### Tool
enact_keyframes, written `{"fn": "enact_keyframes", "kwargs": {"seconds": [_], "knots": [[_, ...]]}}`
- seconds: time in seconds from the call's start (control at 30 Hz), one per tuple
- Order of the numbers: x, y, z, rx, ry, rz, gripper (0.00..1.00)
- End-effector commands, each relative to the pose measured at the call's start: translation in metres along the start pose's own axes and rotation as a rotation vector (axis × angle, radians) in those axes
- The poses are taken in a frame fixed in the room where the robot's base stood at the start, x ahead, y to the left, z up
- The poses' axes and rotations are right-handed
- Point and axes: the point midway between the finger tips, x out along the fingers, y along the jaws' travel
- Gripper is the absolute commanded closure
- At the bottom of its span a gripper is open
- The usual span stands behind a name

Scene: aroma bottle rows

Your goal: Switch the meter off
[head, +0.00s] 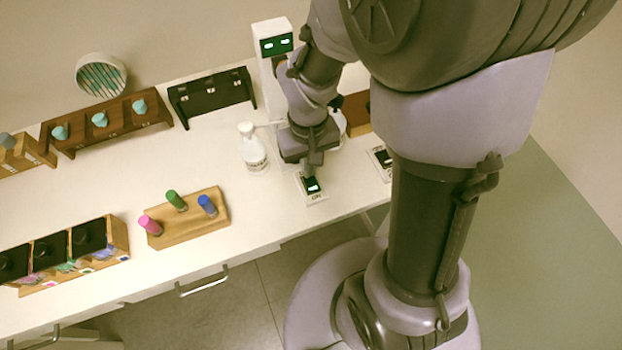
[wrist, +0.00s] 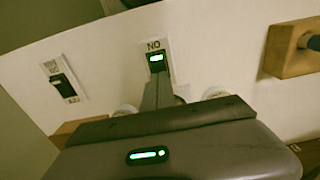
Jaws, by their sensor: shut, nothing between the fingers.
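A white upright device with a dark face and lit marks (head: 277,44), perhaps the meter, stands at the back of the counter. A small white switch plate (head: 313,195) marked ON lies near the front edge, with a green-lit dark rocker. It also shows in the wrist view (wrist: 154,45), its green light lit. My gripper (head: 313,172) is shut and empty, pointing down with its tip at or just above the rocker. I cannot tell whether it touches. In the wrist view my fingers (wrist: 157,88) reach toward the rocker's near edge.
A second switch plate (head: 376,152) lies to the right; its rocker shows no green light in the wrist view (wrist: 63,83). A white bottle (head: 253,150) stands just left of my gripper. A wooden block (head: 185,229) with pink, green and blue bottles lies further left.

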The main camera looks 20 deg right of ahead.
Motion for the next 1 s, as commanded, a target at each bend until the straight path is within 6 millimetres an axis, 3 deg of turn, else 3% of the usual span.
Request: {"fn": "enact_keyframes", "kwargs": {"seconds": [1.0], "knots": [[0.014,0.0,0.0,0.0,0.0,0.0,1.0]]}}
